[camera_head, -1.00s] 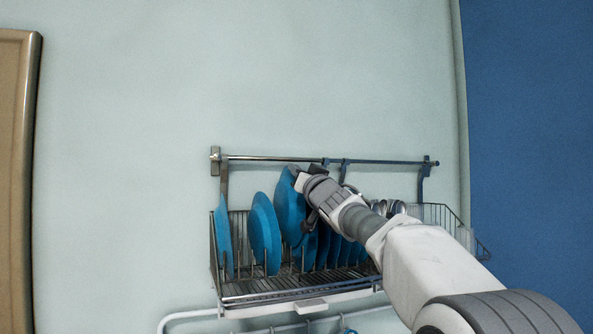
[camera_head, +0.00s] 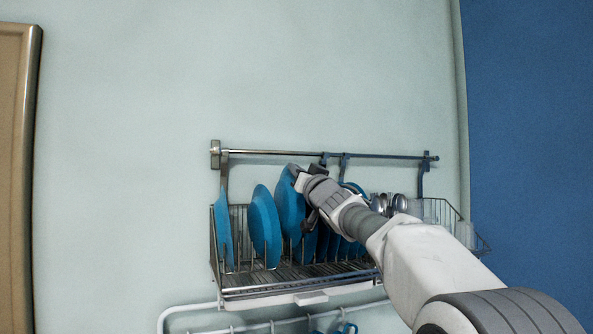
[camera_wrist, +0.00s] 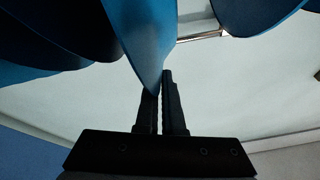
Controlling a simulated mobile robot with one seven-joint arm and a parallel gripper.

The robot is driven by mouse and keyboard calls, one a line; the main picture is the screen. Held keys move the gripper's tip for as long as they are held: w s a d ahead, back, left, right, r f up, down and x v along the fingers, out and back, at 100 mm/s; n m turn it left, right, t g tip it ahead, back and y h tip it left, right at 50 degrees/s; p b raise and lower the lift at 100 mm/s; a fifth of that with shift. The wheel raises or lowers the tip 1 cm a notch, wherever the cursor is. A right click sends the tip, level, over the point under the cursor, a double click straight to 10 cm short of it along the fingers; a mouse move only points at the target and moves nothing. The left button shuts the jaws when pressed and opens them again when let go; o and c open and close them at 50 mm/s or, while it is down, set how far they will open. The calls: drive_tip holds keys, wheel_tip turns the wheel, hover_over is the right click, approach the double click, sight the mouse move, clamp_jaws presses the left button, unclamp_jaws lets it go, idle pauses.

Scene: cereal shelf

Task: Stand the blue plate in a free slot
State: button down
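A blue plate (camera_head: 289,208) stands upright in the wire dish rack (camera_head: 262,291), third from the left. My gripper (camera_head: 300,183) is at its upper right edge. In the wrist view the edge of this plate (camera_wrist: 146,38) runs between the two close-set fingers (camera_wrist: 161,104), which appear shut on it. I cannot see clearly whether the plate's bottom rests in the rack. Two more blue plates, one at the far left (camera_head: 223,228) and one beside it (camera_head: 265,226), stand upright with gaps between them.
Several darker blue plates (camera_head: 335,243) stand close together on the right, partly behind my arm. Metal utensils (camera_head: 390,203) sit farther right. A rail (camera_head: 280,154) runs above the rack on the wall. Hooks with blue items (camera_head: 340,328) hang below.

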drive_tip(key=shift+f+b, duration=1.45)
drive_tip(key=shift+f, duration=0.4)
drive_tip(key=shift+f+b, duration=0.3)
drive_tip(key=shift+f, duration=0.15)
drive_tip(key=c, duration=1)
unclamp_jaws()
drive_tip(key=shift+s+a, duration=0.1)
drive_tip(key=shift+s, duration=0.05)
drive_tip(key=shift+o, duration=0.2)
